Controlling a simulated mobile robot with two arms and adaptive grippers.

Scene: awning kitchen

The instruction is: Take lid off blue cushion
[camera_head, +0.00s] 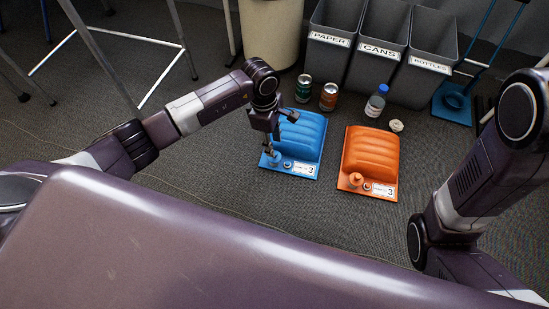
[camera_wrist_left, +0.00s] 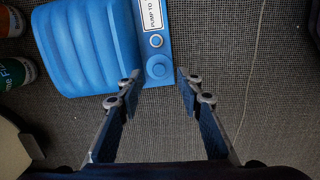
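The blue cushion (camera_head: 301,135) lies on the floor with its label and valve end nearest me. It also shows in the left wrist view (camera_wrist_left: 85,45). Its round blue lid (camera_wrist_left: 158,68) sits on the cushion's base beside a ringed valve (camera_wrist_left: 156,41). My left gripper (camera_head: 269,150) is over the cushion's left side, pointing down. In the left wrist view its open fingers (camera_wrist_left: 159,80) point toward the lid, with the lid between the lines of the fingertips and nothing held. Whether a fingertip touches the cushion is unclear. My right gripper is not in view.
An orange cushion (camera_head: 371,152) lies to the right. Behind stand a green can (camera_head: 303,88), a red-brown can (camera_head: 328,96), a bottle (camera_head: 376,101) and a small white object (camera_head: 396,126). Grey bins (camera_head: 379,62) line the back. Carpet left of the blue cushion is clear.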

